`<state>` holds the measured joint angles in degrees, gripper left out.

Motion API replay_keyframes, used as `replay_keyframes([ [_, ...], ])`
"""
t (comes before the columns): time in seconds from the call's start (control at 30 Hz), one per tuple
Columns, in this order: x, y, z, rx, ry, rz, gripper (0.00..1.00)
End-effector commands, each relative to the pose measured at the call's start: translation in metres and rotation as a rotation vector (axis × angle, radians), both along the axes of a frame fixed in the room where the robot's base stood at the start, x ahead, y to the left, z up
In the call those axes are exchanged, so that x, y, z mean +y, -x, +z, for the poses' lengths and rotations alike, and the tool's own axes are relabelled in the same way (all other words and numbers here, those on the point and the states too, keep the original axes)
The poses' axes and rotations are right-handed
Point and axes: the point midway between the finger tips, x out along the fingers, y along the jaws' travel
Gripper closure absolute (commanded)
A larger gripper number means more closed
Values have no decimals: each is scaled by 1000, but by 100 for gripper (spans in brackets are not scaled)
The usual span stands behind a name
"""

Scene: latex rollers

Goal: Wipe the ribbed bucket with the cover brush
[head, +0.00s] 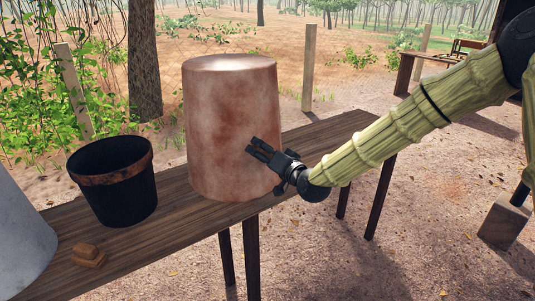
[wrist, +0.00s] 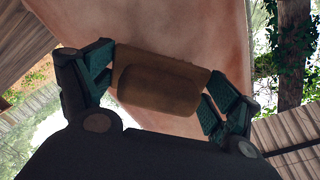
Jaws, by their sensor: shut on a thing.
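My gripper (head: 264,150) is shut on a brown block with a smaller rounded block on its face, likely the cover brush (wrist: 160,84). In the wrist view the teal-padded fingers (wrist: 160,88) grip it at both ends. The held block is in front of the lower right side of a tall, blotchy copper-coloured vessel (head: 228,110); I cannot tell whether they touch. The vessel stands upright, wider at the bottom, and fills the wrist view behind the block (wrist: 185,40). A black bucket with a rusty rim (head: 120,190) stands left of it. No ribs show clearly on either, so I cannot tell which is the ribbed bucket.
A small stepped wooden block (head: 88,256) lies at the front left of the wooden table (head: 185,225). A pale grey vessel (head: 20,240) is cut off at the left edge. The tabletop right of the copper vessel is clear. Another table (head: 425,58) stands farther back right.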

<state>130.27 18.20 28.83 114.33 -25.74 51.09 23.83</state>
Motion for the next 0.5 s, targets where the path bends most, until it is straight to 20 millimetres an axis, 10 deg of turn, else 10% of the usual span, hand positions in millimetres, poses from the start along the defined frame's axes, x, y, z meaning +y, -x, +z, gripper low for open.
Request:
replay_keyframes([
  [0.5,-15,20,3,-1,0,-1,30],
])
